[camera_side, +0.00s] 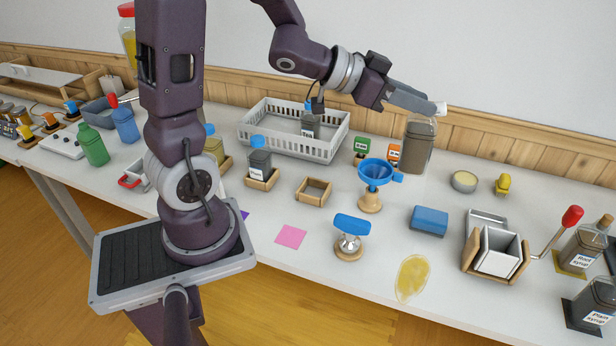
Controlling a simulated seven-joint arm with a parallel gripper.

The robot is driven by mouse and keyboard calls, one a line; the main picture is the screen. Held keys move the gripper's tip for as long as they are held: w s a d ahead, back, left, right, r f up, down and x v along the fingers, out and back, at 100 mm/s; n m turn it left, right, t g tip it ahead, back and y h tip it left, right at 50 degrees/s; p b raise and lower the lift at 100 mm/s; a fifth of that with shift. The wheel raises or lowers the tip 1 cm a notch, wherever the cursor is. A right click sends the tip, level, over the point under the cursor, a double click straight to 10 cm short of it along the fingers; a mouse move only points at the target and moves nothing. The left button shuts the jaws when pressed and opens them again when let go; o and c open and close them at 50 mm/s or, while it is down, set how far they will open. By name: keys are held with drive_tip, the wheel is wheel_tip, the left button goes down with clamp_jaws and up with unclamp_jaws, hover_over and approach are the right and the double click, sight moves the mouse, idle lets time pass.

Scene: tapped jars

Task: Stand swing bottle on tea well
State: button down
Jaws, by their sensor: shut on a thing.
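A tall clear bottle with dark contents (417,148) is upright below my gripper (432,105), towards the back right of the table. My gripper is shut on its top, where a white cap (440,108) shows beyond the fingers; this looks like the swing bottle. I cannot tell whether its base touches the table. An empty square wooden well (314,190) lies mid-table, to the left of the bottle. Another wooden well (262,181) holds a dark labelled bottle with a blue cap (260,160). I cannot read which well is for tea.
A blue funnel on a wooden stand (375,174) stands between the bottle and the empty well. Small green (361,147) and orange (394,152) labelled blocks are near the bottle. A white crate (285,142) is behind the wells. A blue-topped tamper (351,232) stands in front.

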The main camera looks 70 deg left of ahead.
drive_tip(key=shift+w+a+r, duration=0.1)
drive_tip(key=shift+w+r, duration=0.15)
drive_tip(key=shift+w, duration=0.15)
drive_tip(key=w+a+r+n+y, duration=0.5)
drive_tip(key=w+a+n+y, duration=0.3)
drive_tip(key=a+y, duration=0.15)
drive_tip(key=s+a+f+n+g+y, duration=0.2)
drive_tip(key=s+a+n+g+y, duration=0.15)
drive_tip(key=a, duration=0.25)
drive_tip(key=s+a+f+n+g+y, duration=0.3)
drive_tip(key=s+a+f+n+g, duration=0.1)
drive_tip(key=s+n, duration=0.1)
wheel_tip(320, 180, down, 19)
drive_tip(key=shift+w+d+f, duration=0.15)
drive_tip(key=shift+d, duration=0.05)
idle(0.5)
drive_tip(key=shift+f+t, duration=0.15)
drive_tip(key=shift+t, duration=0.1)
drive_tip(key=c, duration=1.2)
unclamp_jaws()
